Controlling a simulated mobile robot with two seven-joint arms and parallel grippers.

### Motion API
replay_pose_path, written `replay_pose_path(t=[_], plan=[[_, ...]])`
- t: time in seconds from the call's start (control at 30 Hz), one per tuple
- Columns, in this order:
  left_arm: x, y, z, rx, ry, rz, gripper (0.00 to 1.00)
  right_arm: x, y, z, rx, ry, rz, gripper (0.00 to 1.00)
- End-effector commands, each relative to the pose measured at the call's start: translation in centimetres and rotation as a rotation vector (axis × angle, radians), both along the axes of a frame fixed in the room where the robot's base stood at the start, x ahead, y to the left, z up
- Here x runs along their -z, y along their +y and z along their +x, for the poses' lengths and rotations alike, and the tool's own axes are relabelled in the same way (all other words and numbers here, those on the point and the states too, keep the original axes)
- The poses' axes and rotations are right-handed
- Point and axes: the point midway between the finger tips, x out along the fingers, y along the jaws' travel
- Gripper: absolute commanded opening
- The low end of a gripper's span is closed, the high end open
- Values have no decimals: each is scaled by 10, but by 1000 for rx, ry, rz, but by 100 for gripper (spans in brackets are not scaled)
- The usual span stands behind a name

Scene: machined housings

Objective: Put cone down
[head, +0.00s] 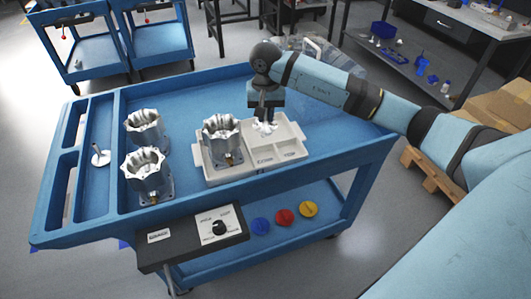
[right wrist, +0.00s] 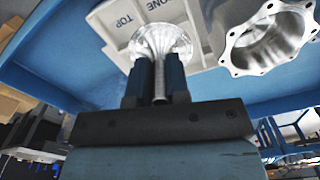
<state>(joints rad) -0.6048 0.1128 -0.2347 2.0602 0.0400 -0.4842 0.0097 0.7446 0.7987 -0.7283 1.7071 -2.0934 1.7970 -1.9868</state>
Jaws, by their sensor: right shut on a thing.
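My right gripper (head: 265,116) is shut on the stem of a shiny metal cone (head: 264,127). In the right wrist view, the fingers (right wrist: 156,82) pinch the thin stem and the flared end of the cone (right wrist: 162,42) points away from the gripper. The cone is at the back right compartment of the pale grey tray (head: 287,139). I cannot tell if it touches the tray floor. The tray (right wrist: 196,40) bears lettering near the cone, partly readable as "TOP". A machined housing (head: 222,133) stands upright in the tray's left compartment. My left gripper is not in view.
The tray sits on a blue cart (head: 330,125). Two more housings (head: 143,127) (head: 149,172) stand left of it, and another cone (head: 101,156) lies in a side compartment. A dark control box (head: 193,238) is at the front edge. The cart top right of the tray is clear.

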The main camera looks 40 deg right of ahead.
Motion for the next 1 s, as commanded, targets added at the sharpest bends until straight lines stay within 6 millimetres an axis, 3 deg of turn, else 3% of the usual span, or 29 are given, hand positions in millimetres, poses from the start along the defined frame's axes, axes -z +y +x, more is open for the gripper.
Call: replay_pose_path(t=[0.1, 0.3, 0.57, 0.8, 1.0], plan=[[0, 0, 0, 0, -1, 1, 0, 34, 1, -1, 1, 4, 1, 0], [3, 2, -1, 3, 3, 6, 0, 80, 1, -1, 0, 3, 2, 0], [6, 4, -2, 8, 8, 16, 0, 101, 0, 0, -1, -1, 1, 0], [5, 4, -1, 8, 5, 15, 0, 135, 1, 0, -1, 1, 2, 0], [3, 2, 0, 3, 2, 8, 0, 140, 0, 0, 0, -3, -1, 0]])
